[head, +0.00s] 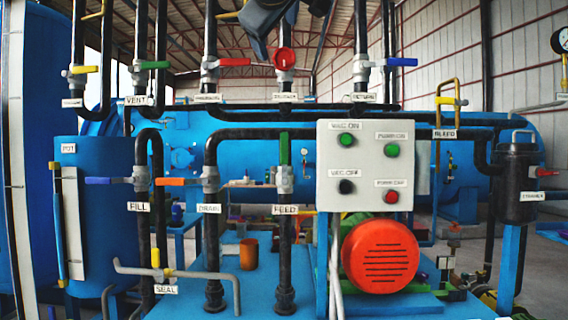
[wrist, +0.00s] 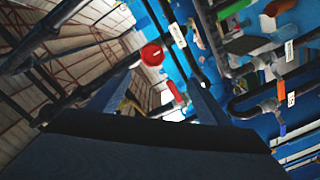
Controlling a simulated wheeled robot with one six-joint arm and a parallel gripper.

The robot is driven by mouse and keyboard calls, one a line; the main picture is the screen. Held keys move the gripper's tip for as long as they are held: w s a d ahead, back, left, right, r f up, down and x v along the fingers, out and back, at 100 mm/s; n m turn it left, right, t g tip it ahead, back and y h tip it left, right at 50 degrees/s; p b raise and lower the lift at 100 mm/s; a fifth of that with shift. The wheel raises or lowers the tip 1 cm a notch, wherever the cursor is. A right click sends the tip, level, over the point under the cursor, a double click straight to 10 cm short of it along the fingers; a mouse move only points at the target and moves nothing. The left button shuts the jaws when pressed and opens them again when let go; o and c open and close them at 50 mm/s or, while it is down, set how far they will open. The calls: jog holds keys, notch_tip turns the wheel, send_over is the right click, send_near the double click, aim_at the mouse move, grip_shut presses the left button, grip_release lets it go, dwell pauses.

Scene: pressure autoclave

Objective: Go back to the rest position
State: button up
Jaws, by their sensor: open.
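My gripper (wrist: 163,75) is open and empty; its two fingers stand apart in the wrist view. Part of it also shows dark at the top middle of the head view, cut off by the frame edge. It is above a round red valve handle (head: 284,59) on a pipe. In the wrist view a round red handle (wrist: 151,54) shows between the fingers in the picture; I cannot tell how far off it is. Nothing is held.
A grey panel (head: 365,166) with several buttons stands above a red motor (head: 380,256). Pipes carry coloured lever handles, such as a yellow one (head: 84,69) and an orange one (head: 170,182). A large blue tank (head: 260,160) lies behind. A dark strainer (head: 517,185) stands at right.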

jog(key=d+f+m+g, duration=0.1)
jog(key=d+f+g, duration=0.1)
jog(key=f, duration=0.9)
jog(key=d+f+g, duration=0.2)
jog(key=f+g, duration=0.1)
jog(key=f, duration=0.7)
jog(key=s+d+f+m+g, duration=0.1)
jog(key=s+d+f+g, duration=0.2)
jog(key=f, duration=0.8)
jog(key=s+d+f+m+g, duration=0.1)
jog(key=s+d+f+g, duration=0.2)
jog(key=f, duration=0.8)
jog(key=s+d+f+m+g+y, duration=0.15)
jog(key=s+f+m+g, duration=0.35)
jog(key=s+f, duration=1.45)
jog(key=s+d+r+m+g+h+p, duration=0.1)
jog(key=d+r+m+p, duration=0.1)
jog(key=d+r+p, duration=0.7)
jog(key=p, duration=0.8)
jog(key=shift+s+d+r+g+p, duration=0.2)
jog(key=shift+s+r+g+p, duration=0.1)
jog(key=shift+s+r+p, duration=0.1)
